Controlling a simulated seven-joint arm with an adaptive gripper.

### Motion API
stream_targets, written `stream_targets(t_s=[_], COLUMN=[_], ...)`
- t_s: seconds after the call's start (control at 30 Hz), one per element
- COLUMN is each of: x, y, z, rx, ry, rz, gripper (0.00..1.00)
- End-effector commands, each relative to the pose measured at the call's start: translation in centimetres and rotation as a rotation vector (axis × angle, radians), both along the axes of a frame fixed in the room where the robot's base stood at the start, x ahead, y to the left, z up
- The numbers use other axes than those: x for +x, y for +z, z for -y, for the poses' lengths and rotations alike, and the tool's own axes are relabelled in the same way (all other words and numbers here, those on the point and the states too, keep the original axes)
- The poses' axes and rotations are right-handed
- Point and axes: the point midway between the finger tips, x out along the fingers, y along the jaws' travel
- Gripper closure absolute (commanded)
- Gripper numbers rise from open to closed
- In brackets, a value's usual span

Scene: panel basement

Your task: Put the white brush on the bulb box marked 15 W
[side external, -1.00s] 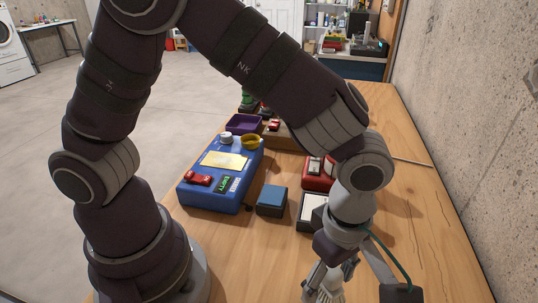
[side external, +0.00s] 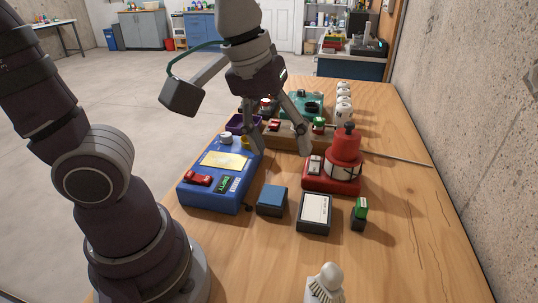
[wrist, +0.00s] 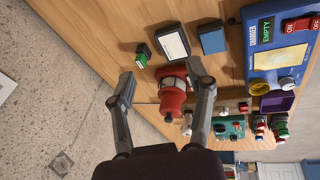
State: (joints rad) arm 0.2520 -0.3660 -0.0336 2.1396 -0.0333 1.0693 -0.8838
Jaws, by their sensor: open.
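The white brush (side external: 325,283) stands at the near edge of the side external view, its round knob up and its bristles partly cut off by the frame. It is not in the wrist view. No 15 W marking is readable, so I cannot tell which item is that bulb box. My gripper (side external: 278,148) is open and empty, raised over the middle of the bench, well beyond the brush. Its spread fingers also show in the wrist view (wrist: 160,88), with the red device between them in the picture.
A blue panel (side external: 206,188), a blue-topped block (side external: 272,199), a white-topped black box (side external: 314,211), a small green-topped block (side external: 360,211) and a tall red device (side external: 346,150) stand on the wooden bench (side external: 420,230). White cylinders (side external: 343,100) line the back. Bench right of these is mostly clear.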

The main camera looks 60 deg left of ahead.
Motion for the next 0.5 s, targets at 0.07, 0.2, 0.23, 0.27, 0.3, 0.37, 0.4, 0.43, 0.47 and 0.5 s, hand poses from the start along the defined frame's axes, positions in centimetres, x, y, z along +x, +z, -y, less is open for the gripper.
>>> stream_targets(t_s=[0.07,0.2,0.23,0.27,0.3,0.37,0.4,0.43,0.47,0.5], x=[-1.1,-2.3,-2.4,-2.5,-2.6,-2.7,-2.7,-2.7,-2.7,-2.7], y=[-0.2,-1.0,-1.1,-1.2,-1.3,-1.3,-1.3,-1.3,-1.3,-1.3], z=[-2.4,-4.6,-4.8,-5.0,-5.1,-5.2,-5.1,-5.1,-5.1,-5.1], rx=[0.088,0.236,0.257,0.273,0.288,0.297,0.297,0.297,0.297,0.296], ry=[-0.202,-0.470,-0.503,-0.528,-0.553,-0.568,-0.572,-0.572,-0.572,-0.571], rz=[0.093,0.185,0.195,0.202,0.208,0.210,0.209,0.209,0.209,0.209], gripper=[0.46,0.46,0.46,0.46,0.46,0.46,0.46,0.46,0.46,0.46])
